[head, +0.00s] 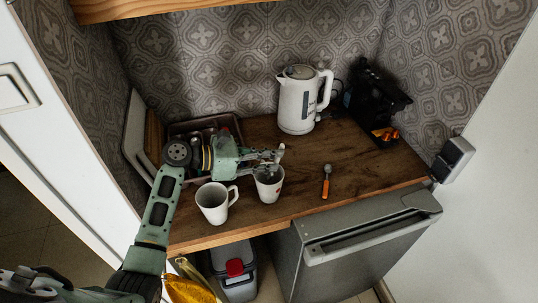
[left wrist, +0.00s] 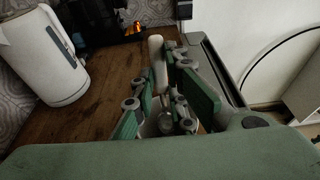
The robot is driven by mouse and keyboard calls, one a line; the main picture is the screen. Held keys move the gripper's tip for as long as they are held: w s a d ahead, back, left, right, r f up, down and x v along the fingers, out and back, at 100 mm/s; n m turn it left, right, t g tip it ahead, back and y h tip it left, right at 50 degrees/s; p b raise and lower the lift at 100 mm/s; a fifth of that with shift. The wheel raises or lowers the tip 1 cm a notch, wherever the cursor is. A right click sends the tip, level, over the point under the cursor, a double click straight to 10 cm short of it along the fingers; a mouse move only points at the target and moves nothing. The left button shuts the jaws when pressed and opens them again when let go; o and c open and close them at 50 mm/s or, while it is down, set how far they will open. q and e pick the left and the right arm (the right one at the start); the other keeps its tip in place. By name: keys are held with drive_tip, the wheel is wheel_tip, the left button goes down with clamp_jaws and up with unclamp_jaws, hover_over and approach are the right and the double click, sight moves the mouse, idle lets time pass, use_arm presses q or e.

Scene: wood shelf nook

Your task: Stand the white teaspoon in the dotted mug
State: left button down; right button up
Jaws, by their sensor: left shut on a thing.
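My left gripper (head: 272,157) is shut on the white teaspoon (head: 281,151), whose pale handle sticks up between the fingers. In the left wrist view the teaspoon handle (left wrist: 157,58) stands roughly upright between the green fingers (left wrist: 165,100). A white mug (head: 269,188) is directly below the gripper, its rim partly hidden by it; this appears to be the dotted mug, though its dots are hard to make out. My right gripper is not in view.
A second white mug (head: 214,204) stands to the left, close to the counter's front edge. An orange-handled utensil (head: 326,182) lies to the right. A white kettle (head: 300,104) and a black coffee machine (head: 374,106) stand at the back. A dark tray (head: 205,122) is behind my left arm.

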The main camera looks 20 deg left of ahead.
use_arm(q)
drive_tip(key=c, duration=1.7)
unclamp_jaws()
drive_tip(key=shift+o, duration=0.2)
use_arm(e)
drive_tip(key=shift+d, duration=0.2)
use_arm(q)
drive_tip(key=shift+a, duration=0.1)
drive_tip(key=v, duration=0.7)
drive_tip(key=shift+s+a, duration=0.1)
drive_tip(key=shift+s, duration=0.1)
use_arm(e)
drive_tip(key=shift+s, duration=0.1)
